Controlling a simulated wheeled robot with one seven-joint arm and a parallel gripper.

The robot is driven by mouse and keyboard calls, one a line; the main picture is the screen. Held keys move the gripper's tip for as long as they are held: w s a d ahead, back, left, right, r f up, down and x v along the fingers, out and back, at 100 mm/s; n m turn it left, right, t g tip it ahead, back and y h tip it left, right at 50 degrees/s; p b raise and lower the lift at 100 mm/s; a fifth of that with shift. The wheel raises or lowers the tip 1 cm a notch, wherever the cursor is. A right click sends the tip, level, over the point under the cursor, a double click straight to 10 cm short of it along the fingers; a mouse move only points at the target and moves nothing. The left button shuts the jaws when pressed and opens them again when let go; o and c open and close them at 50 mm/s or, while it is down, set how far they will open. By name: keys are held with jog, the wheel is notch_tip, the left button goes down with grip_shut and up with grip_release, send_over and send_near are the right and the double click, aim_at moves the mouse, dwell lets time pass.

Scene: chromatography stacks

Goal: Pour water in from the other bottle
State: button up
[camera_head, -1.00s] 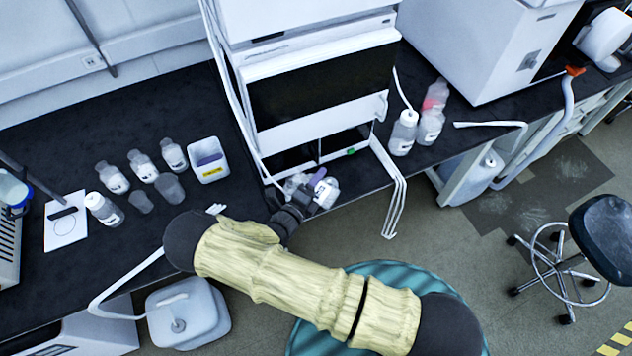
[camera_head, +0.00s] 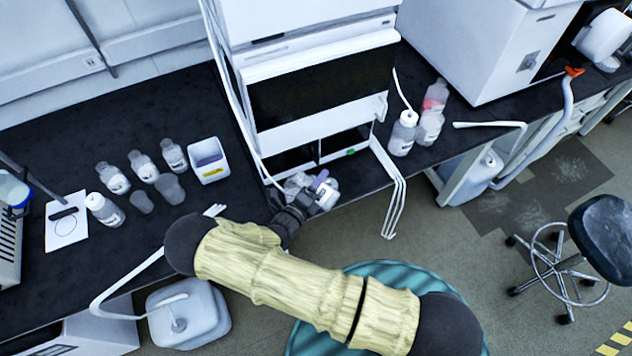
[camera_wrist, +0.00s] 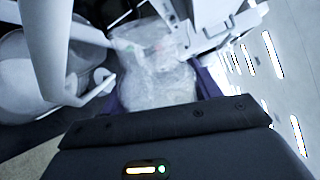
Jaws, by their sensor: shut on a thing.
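My gripper (camera_head: 312,190) is shut on a clear bottle, held at the bench's front edge before the white instrument stack. In the wrist view the clear bottle (camera_wrist: 158,75) sits between my purple-sided fingers. Its tilt and any water in it are hard to make out, and my gripper partly hides it in the head view. Several clear labelled bottles stand upright on the left bench, among them one at the left (camera_head: 113,179), one in the middle (camera_head: 143,168) and one at the right (camera_head: 173,156). I cannot tell which bottle is the receiving one.
A white-capped bottle (camera_head: 104,210), two grey cups (camera_head: 141,203) and a white bin (camera_head: 209,172) stand on the left bench. The instrument stack (camera_head: 320,90) rises behind my gripper. White tubing (camera_head: 393,190) hangs at the bench edge. More bottles (camera_head: 403,133) stand right of the stack.

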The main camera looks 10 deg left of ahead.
jog(key=shift+m, duration=0.5)
jog(key=shift+r, duration=0.1)
jog(key=shift+r+m+p, duration=0.8)
jog(key=shift+m+p, duration=0.1)
jog(key=shift+p, duration=0.05)
jog(key=shift+r+m+p, duration=0.3)
jog(key=shift+m+p, duration=0.05)
jog(key=shift+m, duration=0.25)
jog(key=shift+f, duration=0.1)
